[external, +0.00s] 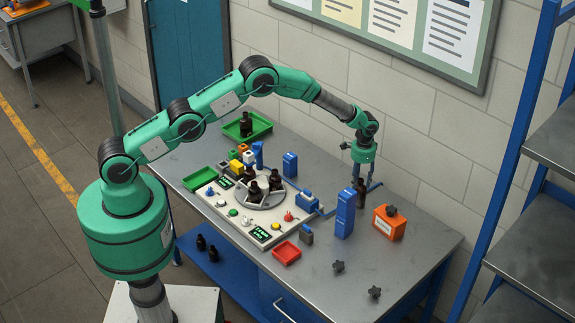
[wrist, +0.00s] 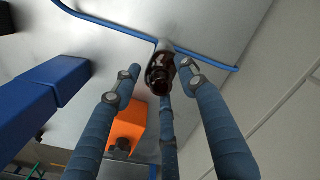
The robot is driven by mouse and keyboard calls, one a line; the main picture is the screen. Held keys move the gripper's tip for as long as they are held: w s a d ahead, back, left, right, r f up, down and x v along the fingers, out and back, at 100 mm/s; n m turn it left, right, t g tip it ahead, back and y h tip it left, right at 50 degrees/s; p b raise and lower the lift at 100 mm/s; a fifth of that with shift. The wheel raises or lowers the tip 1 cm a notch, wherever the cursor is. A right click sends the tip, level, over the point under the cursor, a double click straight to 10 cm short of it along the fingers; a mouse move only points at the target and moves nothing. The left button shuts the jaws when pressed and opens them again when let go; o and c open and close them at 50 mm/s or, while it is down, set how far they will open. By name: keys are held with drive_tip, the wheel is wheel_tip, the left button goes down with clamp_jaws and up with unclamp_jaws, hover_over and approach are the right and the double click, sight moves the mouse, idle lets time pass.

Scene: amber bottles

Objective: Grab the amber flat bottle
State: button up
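A dark amber bottle (external: 361,193) stands upright on the table below my gripper (external: 364,172) in the external view, near the wall side. In the wrist view I look down at the bottle (wrist: 160,72), with its dark neck toward me. The blue fingers of my gripper (wrist: 158,80) are open and spread around its upper part. A gap shows between the left finger and the bottle; the right finger is close to it, and I cannot tell whether it touches. The third finger partly hides the near side.
A tall blue block (external: 345,214) and an orange box (external: 389,222) with a dark knob stand close to the bottle. A blue cable (wrist: 205,60) runs on the table behind it. Other dark bottles (external: 275,180) stand on the round plate.

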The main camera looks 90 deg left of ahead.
clamp_jaws()
drive_tip(key=shift+r, duration=0.1)
drive_tip(key=shift+r, duration=4.95)
